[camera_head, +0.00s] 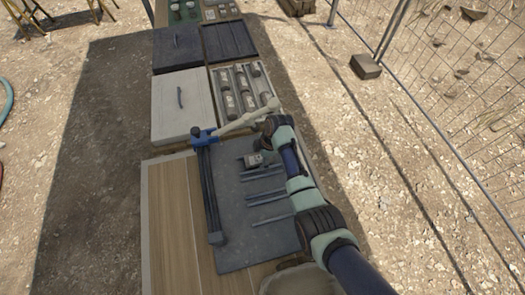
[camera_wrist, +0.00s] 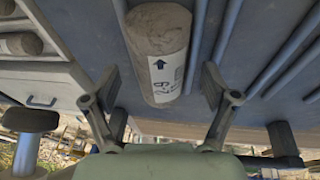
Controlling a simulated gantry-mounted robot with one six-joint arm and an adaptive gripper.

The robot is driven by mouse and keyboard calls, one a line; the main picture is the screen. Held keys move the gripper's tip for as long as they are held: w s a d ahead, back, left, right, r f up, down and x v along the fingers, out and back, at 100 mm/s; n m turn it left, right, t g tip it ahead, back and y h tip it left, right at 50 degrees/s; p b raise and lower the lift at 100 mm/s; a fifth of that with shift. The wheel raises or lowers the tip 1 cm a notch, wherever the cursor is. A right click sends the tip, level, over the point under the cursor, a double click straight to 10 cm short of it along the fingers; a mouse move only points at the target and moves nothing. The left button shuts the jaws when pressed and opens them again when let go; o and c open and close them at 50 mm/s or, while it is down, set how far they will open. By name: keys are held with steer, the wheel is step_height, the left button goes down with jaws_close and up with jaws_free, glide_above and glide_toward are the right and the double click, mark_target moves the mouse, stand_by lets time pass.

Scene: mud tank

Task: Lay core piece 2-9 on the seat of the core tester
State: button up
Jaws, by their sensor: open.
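Core piece 2-9 (camera_wrist: 158,45) is a grey-brown cylinder with a white label bearing a dark arrow and "2-9". In the wrist view it lies lengthwise on a dark grey surface beside long parallel bars. My gripper (camera_wrist: 160,85) is open, with one finger on each side of the core and visible gaps. In the head view my wrist hangs over the far part of the dark mat (camera_head: 235,235) and partly hides what lies below. A tool with a blue head, pale lever and long dark bar (camera_head: 209,190), possibly the core tester, lies along the mat's left side; its seat cannot be made out.
A core box (camera_head: 215,95) with several labelled cores stands beyond the mat, beside a pale lid (camera_head: 180,105). Dark boxes lie farther back. Several thin bars (camera_head: 268,196) lie on the mat. Bare wooden boards (camera_head: 170,220) are free at left. A wire fence runs at right.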

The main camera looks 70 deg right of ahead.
steer(key=v, duration=1.1)
steer(key=w+a+r+m+t+h, duration=0.1)
steer(key=w+a+r+t, duration=0.15)
steer(key=w+a, duration=0.55)
steer(key=w+a+r+m+t+h, duration=0.1)
steer(key=w+a+r+m, duration=0.3)
steer(key=a, duration=0.6)
steer(key=s+a+r+m+t+y, duration=0.15)
steer(key=a+r, duration=0.25)
steer(key=a, duration=0.5)
steer(key=a+r+t, duration=0.3)
steer(key=a+r, duration=0.1)
steer(key=a, duration=0.4)
steer(key=s+a+r+t+y, duration=0.1)
steer(key=a+r+t, duration=0.1)
steer(key=a+r, duration=0.5)
step_height(320, 180, up, 20)
steer(key=p, duration=2.2)
steer(key=shift+w+a+h, duration=0.2)
steer(key=shift+a+h, duration=0.15)
steer(key=shift+a, duration=0.15)
